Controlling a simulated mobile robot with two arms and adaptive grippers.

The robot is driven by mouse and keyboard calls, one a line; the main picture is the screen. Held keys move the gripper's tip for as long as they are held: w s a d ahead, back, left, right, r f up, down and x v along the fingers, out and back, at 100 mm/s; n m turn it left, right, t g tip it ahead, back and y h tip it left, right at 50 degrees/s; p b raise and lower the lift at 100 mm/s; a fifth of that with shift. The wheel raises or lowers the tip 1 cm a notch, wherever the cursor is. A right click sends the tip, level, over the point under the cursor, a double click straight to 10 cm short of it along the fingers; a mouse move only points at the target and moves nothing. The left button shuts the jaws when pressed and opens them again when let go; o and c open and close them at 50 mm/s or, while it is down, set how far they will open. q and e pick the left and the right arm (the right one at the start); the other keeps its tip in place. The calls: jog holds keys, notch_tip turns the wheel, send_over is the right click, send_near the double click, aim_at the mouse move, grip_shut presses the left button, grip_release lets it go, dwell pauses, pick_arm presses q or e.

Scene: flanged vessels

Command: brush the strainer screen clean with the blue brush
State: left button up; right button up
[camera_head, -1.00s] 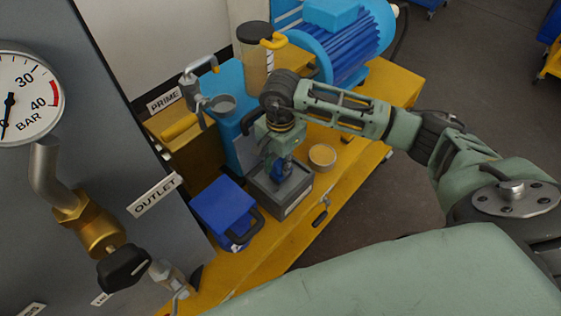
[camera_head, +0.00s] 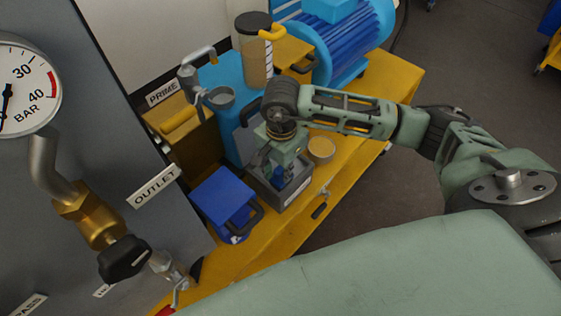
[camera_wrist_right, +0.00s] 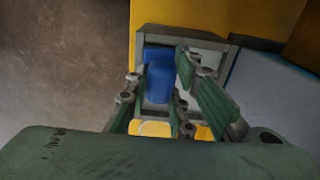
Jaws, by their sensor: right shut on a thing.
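My right gripper (camera_head: 272,168) points down into a small grey open box (camera_head: 298,192) on the yellow bench. It is shut on a blue thing (camera_head: 281,180), which looks like the blue brush. In the right wrist view the blue body (camera_wrist_right: 160,82) shows between the green fingers (camera_wrist_right: 157,93), inside the grey box's walls (camera_wrist_right: 182,32). The lower end of the brush is hidden. I cannot make out the strainer screen; the gripper and brush cover part of the box's inside. My left gripper is not in view.
A blue lidded box (camera_head: 222,195) stands just left of the grey box. A round tan-topped dish (camera_head: 321,149) is behind it to the right. A tall clear jar (camera_head: 255,55), a blue motor (camera_head: 345,40) and a gauge panel (camera_head: 105,170) stand around. The bench (camera_head: 375,110) has bare room on its right.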

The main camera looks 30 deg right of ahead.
jog(key=shift+d, duration=0.1)
jog(key=shift+w+d+f+b, duration=0.15)
jog(key=shift+w+d+b, duration=0.05)
jog(key=shift+d+b, duration=0.3)
jog(key=shift+w+d+f+b, duration=0.1)
jog(key=shift+w+d+b, duration=0.05)
jog(key=shift+d+b, duration=0.3)
jog(key=shift+w+d, duration=0.1)
jog(key=shift+d, duration=0.2)
jog(key=shift+d+r, duration=0.1)
jog(key=shift+w+d+b, duration=0.2)
jog(key=shift+d+b, duration=0.2)
jog(key=shift+d, duration=0.2)
jog(key=shift+w+d+b, duration=0.2)
jog(key=shift+d+b, duration=0.2)
jog(key=shift+d, duration=0.2)
jog(key=shift+w+d, duration=0.1)
jog(key=shift+d, duration=0.2)
jog(key=shift+r, duration=0.1)
jog(key=shift+a, duration=0.1)
